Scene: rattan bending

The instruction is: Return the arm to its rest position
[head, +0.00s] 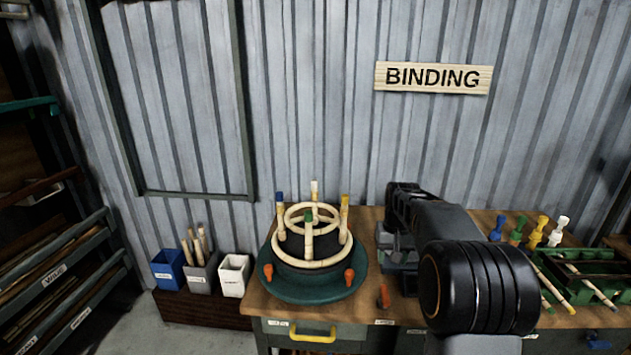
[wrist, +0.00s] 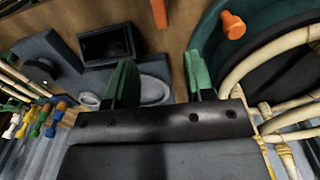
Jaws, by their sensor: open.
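My gripper (wrist: 160,82) shows in the wrist view with its two green fingers spread apart and nothing between them. In the head view my arm (head: 470,270) reaches in from the lower right over the workbench (head: 255,300), and the fingertips are hidden there. The rattan frame (head: 312,262) stands on a dark green round base to the left of my arm, with its rings around a black form and its uprights tipped in blue, white, green and yellow. In the wrist view the frame (wrist: 285,110) is right of my fingers, apart from them.
A grey device (wrist: 110,60) lies on the bench beyond my fingers. Coloured pegs (head: 517,230) and a green rack (head: 580,275) with sticks stand right of my arm. An orange object (head: 383,296) lies near the front edge. Blue, grey and white bins (head: 234,275) stand left of the bench.

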